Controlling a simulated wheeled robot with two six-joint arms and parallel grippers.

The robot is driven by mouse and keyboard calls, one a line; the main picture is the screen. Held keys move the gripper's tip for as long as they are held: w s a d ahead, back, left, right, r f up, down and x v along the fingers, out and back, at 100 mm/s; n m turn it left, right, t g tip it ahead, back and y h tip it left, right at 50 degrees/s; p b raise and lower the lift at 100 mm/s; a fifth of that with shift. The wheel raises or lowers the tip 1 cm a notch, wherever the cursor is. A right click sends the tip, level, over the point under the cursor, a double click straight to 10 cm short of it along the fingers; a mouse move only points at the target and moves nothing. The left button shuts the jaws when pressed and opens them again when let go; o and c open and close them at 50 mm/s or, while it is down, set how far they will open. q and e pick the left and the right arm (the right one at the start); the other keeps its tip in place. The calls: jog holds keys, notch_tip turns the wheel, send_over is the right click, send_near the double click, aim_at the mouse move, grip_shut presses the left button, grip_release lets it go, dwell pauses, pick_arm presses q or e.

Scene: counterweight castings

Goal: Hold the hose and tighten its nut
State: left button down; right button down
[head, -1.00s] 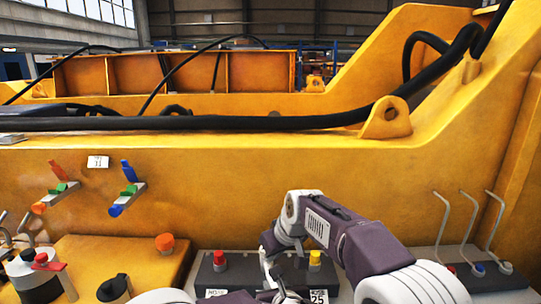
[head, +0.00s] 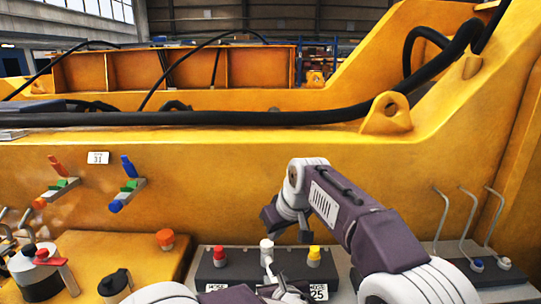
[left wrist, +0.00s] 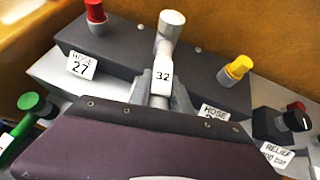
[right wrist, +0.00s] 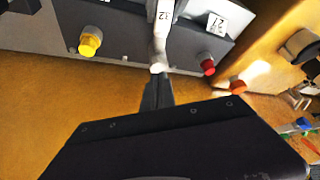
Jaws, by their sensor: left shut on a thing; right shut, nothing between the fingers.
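The pale hose with a white 32 tag (left wrist: 163,75) stands at the middle of a dark block (head: 238,268), between a red cap (head: 219,256) and a yellow cap (head: 314,256). Its pale nut-like end (head: 266,245) shows above the block. My left gripper (left wrist: 162,95) is shut on the hose below the tag; in the head view it sits low at the block's front (head: 274,284). My right gripper (head: 282,220) is shut and empty, above and behind the hose end. In the right wrist view its fingertips (right wrist: 157,82) point at the hose end, apparently close to it.
The block carries Hose 27 and Hose 25 labels. A relief knob (left wrist: 297,120) and a green-handled valve (left wrist: 30,103) flank it in the left wrist view. A yellow casting wall (head: 230,185) rises behind. Bent metal rods (head: 468,215) stand at the right.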

aim_at(271, 254)
jog(key=f, duration=0.6)
jog(key=shift+w+d, duration=0.15)
jog(key=shift+w, duration=0.1)
dwell(0.3)
jog(key=shift+w, duration=0.3)
dwell(0.5)
